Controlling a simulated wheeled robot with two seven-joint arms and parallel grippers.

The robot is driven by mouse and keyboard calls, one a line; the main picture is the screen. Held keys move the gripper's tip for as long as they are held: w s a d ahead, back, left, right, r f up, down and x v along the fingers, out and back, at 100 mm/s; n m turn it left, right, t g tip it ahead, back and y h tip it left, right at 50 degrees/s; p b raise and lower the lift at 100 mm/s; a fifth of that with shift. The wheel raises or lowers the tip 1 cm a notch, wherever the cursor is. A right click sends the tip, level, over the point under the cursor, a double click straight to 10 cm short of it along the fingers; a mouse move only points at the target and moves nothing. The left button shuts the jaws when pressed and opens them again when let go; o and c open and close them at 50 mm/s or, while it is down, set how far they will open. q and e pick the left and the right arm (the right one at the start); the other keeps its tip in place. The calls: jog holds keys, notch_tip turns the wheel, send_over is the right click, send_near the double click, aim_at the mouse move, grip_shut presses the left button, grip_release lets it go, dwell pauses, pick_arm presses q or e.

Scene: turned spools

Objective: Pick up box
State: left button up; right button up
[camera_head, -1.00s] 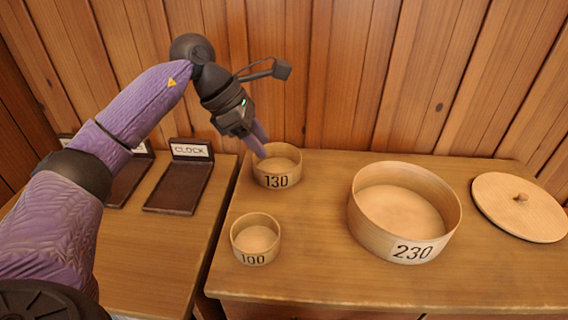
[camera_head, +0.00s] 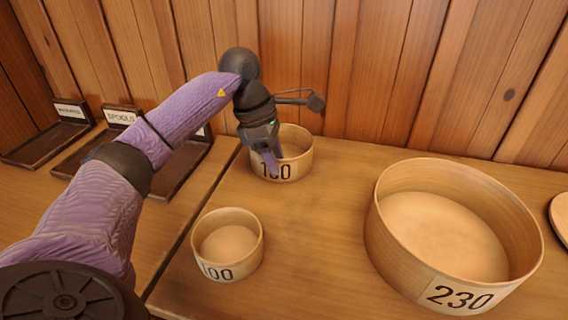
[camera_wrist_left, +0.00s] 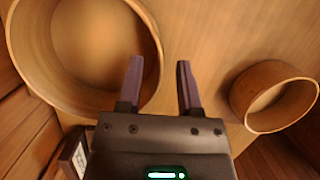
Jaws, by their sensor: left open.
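A round pale wooden box (camera_head: 300,163) stands near the back wall, its number label partly covered by a finger. My left gripper (camera_head: 272,160) is open at its near rim and points down. In the left wrist view, my left gripper (camera_wrist_left: 160,72) has its left finger overlapping this box (camera_wrist_left: 45,55) near the rim, and its right finger beyond the rim over the table. I cannot tell how deep the fingers are. My right gripper is out of view.
A round lid (camera_head: 561,218) is cut off at the right edge. Dark labelled trays (camera_head: 50,143) stand on the left table. A plank wall (camera_head: 400,80) closes the back. The table (camera_head: 320,250) is clear between the 100 and 230 boxes.

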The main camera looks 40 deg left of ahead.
aim_at(279, 180)
pick_arm(q)
jog(key=b+x, duration=0.1)
jog(key=x, duration=0.2)
jog(key=shift+a+f, duration=0.1)
jog(key=shift+f, duration=0.15)
jog(key=shift+r, duration=0.2)
jog(key=shift+c, duration=0.2)
grip_shut()
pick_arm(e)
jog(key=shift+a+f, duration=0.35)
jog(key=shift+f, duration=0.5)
pick_arm(q)
jog(key=shift+r, duration=0.1)
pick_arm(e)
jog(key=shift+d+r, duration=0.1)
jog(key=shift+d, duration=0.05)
